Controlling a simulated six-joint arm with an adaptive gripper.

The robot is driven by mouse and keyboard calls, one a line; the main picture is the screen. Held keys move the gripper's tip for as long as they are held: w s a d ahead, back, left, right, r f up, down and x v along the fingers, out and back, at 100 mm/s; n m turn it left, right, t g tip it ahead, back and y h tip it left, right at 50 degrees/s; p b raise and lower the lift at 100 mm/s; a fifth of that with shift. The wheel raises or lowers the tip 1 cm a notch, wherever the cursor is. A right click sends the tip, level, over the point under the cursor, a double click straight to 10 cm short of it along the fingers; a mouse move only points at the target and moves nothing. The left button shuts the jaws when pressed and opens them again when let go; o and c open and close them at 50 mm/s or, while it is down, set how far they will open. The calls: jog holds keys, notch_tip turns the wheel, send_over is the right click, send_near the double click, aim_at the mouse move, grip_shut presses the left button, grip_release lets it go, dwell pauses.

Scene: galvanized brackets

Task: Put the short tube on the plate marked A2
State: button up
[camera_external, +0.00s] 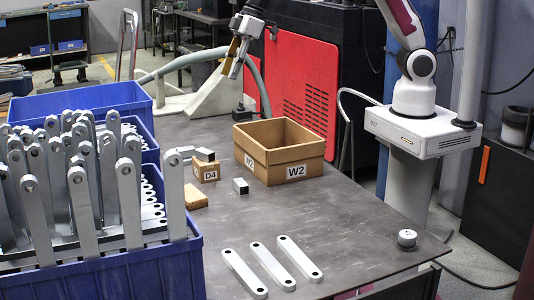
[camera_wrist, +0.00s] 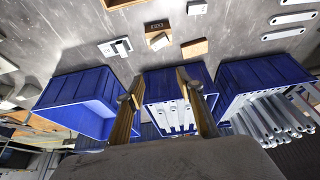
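A short grey square tube (camera_external: 240,186) with a dark end lies on the table left of the cardboard box; it shows at the top of the wrist view (camera_wrist: 197,7). A similar short piece (camera_external: 205,155) sits at the D4 block (camera_external: 208,172). I cannot read an A2 mark on anything. A tan plate (camera_external: 195,197) lies flat on the table with no legible mark; it is also in the wrist view (camera_wrist: 194,48). My gripper (camera_external: 231,73) is high above the table's far side. Its fingers (camera_wrist: 155,86) are apart with nothing between them.
An open cardboard box marked W2 (camera_external: 280,168) stands on the table. Blue bins (camera_external: 150,262) with upright grey brackets fill the left. Several flat links (camera_external: 270,262) lie in front, and a round metal piece (camera_external: 407,238) is at the right.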

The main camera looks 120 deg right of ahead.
jog(key=s+a+r, duration=0.5)
jog(key=s+a, duration=0.1)
jog(key=s, duration=0.1)
jog(key=s+a+r, duration=0.5)
jog(key=s+a, duration=0.2)
jog(key=s, duration=0.1)
jog(key=s+a+f, duration=0.1)
jog(key=s+a, duration=0.2)
jog(key=s, duration=0.7)
jog(key=s+a+f+t, duration=0.1)
jog(key=s+a, duration=0.2)
jog(key=s, duration=0.6)
jog(key=shift+s+a+f, duration=0.2)
jog(key=shift+s+f, duration=0.2)
